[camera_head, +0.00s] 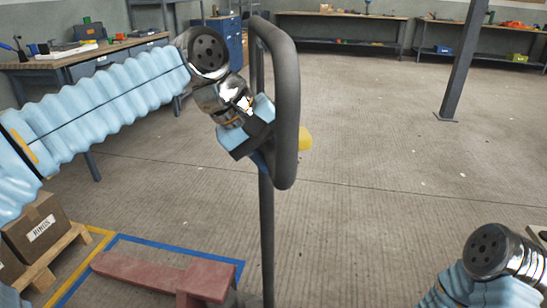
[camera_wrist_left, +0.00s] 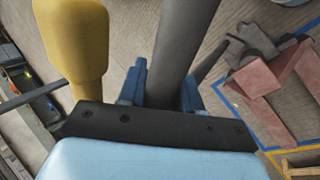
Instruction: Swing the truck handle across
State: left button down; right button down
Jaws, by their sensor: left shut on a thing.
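The truck handle (camera_head: 288,110) is a dark grey upright loop on a thin dark post (camera_head: 267,240). My left gripper (camera_head: 262,158) is shut on the loop's lower left side in the head view. In the left wrist view, the handle bar (camera_wrist_left: 182,45) runs up between the two blue fingers of my left gripper (camera_wrist_left: 162,88). A yellow rounded piece (camera_wrist_left: 78,45) stands beside the bar there, and a bit of it shows right of the loop in the head view (camera_head: 305,138). My right gripper is out of view; only part of that arm shows at bottom right.
A cardboard box (camera_head: 37,228) sits on a wooden pallet (camera_head: 55,255) at left. Workbenches line the walls. A grey column (camera_head: 464,65) stands at right. Open floor lies right of the handle.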

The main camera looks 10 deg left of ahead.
pick_arm(q)
jog(key=shift+w+d+r+n+t+p, duration=0.1)
jog(key=shift+w+n+t+p, duration=0.4)
jog(key=shift+w+n, duration=0.6)
jog(key=shift+w, duration=0.1)
jog(key=shift+w+d+n+t+y, duration=0.1)
jog(key=shift+w+n+t+y, duration=0.65)
jog(key=shift+w+n, duration=0.75)
